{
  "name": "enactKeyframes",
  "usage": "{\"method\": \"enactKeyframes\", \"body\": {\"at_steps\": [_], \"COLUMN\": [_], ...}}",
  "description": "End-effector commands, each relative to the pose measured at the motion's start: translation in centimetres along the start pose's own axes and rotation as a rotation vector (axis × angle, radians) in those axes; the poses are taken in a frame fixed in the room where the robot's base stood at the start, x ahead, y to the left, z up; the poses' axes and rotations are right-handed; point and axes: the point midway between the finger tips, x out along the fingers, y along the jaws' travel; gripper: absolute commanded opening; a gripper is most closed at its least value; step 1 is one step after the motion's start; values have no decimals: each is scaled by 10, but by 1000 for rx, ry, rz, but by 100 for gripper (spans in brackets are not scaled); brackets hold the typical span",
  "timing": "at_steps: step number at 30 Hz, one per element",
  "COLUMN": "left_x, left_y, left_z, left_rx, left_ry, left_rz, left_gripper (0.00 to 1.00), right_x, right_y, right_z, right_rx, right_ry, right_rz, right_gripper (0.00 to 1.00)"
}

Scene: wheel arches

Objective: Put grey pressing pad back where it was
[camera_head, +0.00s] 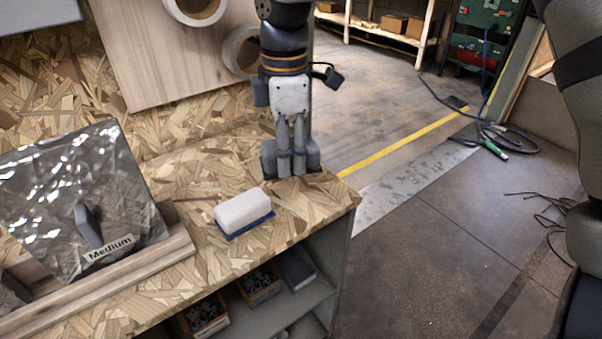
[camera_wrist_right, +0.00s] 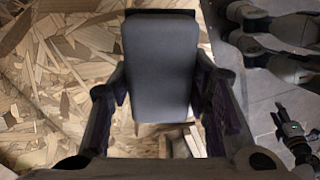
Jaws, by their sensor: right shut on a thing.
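The grey pressing pad (camera_wrist_right: 162,65) is a dark grey rounded block that sits between the two fingers of my right gripper (camera_wrist_right: 163,108) in the right wrist view. In the head view my right gripper (camera_head: 291,165) points down and is shut on the pad (camera_head: 314,158), which shows on both sides of the fingers. The pad is at the far right corner of the chipboard bench (camera_head: 322,200), low over its top; I cannot tell whether it touches.
A white block with a blue base (camera_head: 243,211) lies on the bench, just left of the pad. A shiny panel labelled Medium (camera_head: 85,200) leans in a wooden stand at the left. Boxes (camera_head: 258,284) fill the shelf below. Beyond the bench's right edge is open floor.

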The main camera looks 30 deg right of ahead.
Motion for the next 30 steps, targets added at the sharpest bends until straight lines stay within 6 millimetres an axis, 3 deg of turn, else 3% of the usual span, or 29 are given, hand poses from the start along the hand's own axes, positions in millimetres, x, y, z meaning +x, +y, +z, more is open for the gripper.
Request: {"method": "enactKeyframes", "body": {"at_steps": [1, 3, 8, 11, 15, 27, 28, 30], "left_x": [4, 6, 9, 13, 15, 14, 14, 14], "left_y": [0, 0, 0, 0, 0, 0, 0, 0], "left_z": [3, 4, 6, 9, 10, 10, 10, 10], "left_rx": [0, 0, 0, 0, 0, 0, 0, 0], "left_ry": [-13, -20, -28, -41, -46, -44, -44, -44], "left_rz": [-1, -1, -1, -2, -2, -2, -2, -2], "left_gripper": [40, 40, 40, 40, 40, 40, 40, 40], "right_x": [17, 30, 46, 65, 87, 92, 92, 92], "right_y": [6, 12, 22, 32, 31, 31, 31, 31], "right_z": [7, 15, 26, 38, 36, 36, 36, 36], "right_rx": [2, 1, 1, 3, -1, 0, 0, 0], "right_ry": [-2, -2, -1, -2, -2, 0, 0, 0], "right_rz": [-10, -9, -4, -7, -3, 2, 3, 2], "right_gripper": [14, 14, 14, 14, 14, 14, 49, 64]}}
